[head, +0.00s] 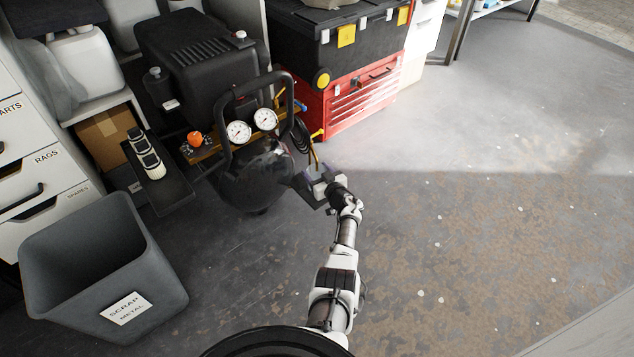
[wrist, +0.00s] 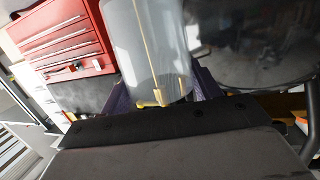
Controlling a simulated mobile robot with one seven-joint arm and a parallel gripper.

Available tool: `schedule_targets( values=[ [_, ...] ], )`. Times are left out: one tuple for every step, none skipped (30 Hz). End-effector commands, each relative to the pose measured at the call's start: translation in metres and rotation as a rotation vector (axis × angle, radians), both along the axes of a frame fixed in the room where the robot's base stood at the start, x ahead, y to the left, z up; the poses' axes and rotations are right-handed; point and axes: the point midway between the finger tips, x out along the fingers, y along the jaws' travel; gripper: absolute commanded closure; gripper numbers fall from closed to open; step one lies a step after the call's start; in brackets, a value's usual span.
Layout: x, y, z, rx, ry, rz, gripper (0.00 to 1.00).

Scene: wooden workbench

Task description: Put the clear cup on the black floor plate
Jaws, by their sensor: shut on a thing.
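My gripper (head: 309,181) is shut on the clear cup (wrist: 150,45), which sits between the two purple-grey fingers in the wrist view. The cup is see-through, its far end cut off by the top edge of that view. In the head view it is too faint to make out against the gripper and the dark compressor. A black flat plate (head: 172,192) shows low down left of the compressor, with a black and cream object (head: 146,155) on it; I cannot tell for certain that it is the floor plate. My gripper is right of it, in front of the compressor.
A black air compressor (head: 255,180) with two gauges stands close behind my gripper. A grey scrap metal bin (head: 95,265) is at lower left. A red toolbox (head: 360,98) stands behind. The floor to the right is open.

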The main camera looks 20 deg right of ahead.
Motion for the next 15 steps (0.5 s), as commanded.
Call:
schedule_targets(
  values=[
    [0.002,0.001,-0.011,0.001,0.000,0.000,0.64],
    [0.002,0.001,-0.015,0.001,0.000,0.000,0.64],
    [0.001,0.000,-0.021,0.001,0.000,0.000,0.64],
    [0.001,0.000,-0.025,0.001,0.000,0.000,0.64],
    [0.001,0.000,-0.029,0.000,0.000,-0.001,0.64],
    [0.001,0.000,-0.033,0.000,-0.001,-0.001,0.64],
    [0.001,0.000,-0.035,0.000,-0.001,-0.001,0.64],
    [0.001,0.000,-0.037,0.000,-0.001,0.000,0.64],
    [0.002,0.000,-0.037,-0.001,-0.001,0.000,0.64],
    [0.002,0.000,-0.037,-0.001,-0.001,0.000,0.64],
    [0.002,0.000,-0.037,-0.001,-0.001,0.000,0.64],
    [0.002,0.000,-0.036,-0.001,-0.001,0.000,0.64],
    [0.001,0.000,-0.035,-0.001,-0.001,0.000,0.64],
    [0.002,0.000,-0.035,-0.001,-0.001,0.000,0.64],
    [0.001,0.000,-0.035,-0.001,-0.001,0.000,0.64]
  ],
)
